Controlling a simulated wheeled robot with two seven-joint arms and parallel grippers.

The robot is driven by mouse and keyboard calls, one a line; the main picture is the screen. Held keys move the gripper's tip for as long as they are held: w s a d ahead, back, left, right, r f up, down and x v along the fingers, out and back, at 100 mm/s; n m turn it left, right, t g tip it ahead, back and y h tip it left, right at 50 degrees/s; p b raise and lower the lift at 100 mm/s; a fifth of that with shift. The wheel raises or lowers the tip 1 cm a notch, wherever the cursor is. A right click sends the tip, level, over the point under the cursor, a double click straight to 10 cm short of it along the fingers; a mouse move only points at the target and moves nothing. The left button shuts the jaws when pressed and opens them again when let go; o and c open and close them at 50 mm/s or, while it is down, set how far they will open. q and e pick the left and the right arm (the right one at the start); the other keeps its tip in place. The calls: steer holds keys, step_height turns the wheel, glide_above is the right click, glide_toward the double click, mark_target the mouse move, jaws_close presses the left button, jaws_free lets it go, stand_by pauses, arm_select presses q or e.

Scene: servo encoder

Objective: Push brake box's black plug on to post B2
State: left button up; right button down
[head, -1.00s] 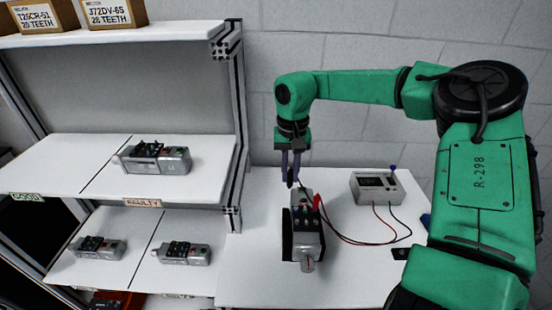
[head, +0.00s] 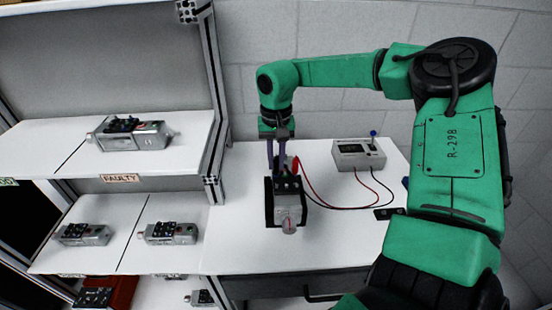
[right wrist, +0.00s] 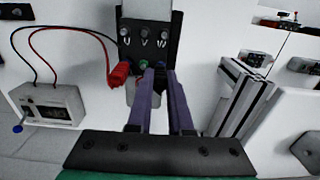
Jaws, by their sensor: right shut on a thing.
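The brake box (head: 358,154) is a pale grey box with a small screen and a blue knob, at the back right of the bench. It also shows in the right wrist view (right wrist: 50,105). A red lead and a black lead run from it to the servo (head: 290,205), which sits in a black cradle. The red plug (right wrist: 120,75) is at the servo's terminal end, beside my fingers. My right gripper (right wrist: 160,70) is shut at the terminal end, on what seems the black plug, mostly hidden between the fingertips. Post B2 cannot be made out.
A shelf rack (head: 212,110) with a metal upright stands left of the bench, holding several other servos (head: 130,133). A dark flat item (head: 388,213) lies at the bench's right. The bench front around the servo is clear.

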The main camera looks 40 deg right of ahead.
steer(key=shift+w+f, duration=0.1)
steer(key=shift+w, duration=0.15)
stand_by(0.3)
stand_by(0.4)
steer(key=shift+b, duration=0.45)
stand_by(0.3)
steer(key=shift+f, duration=0.15)
stand_by(0.3)
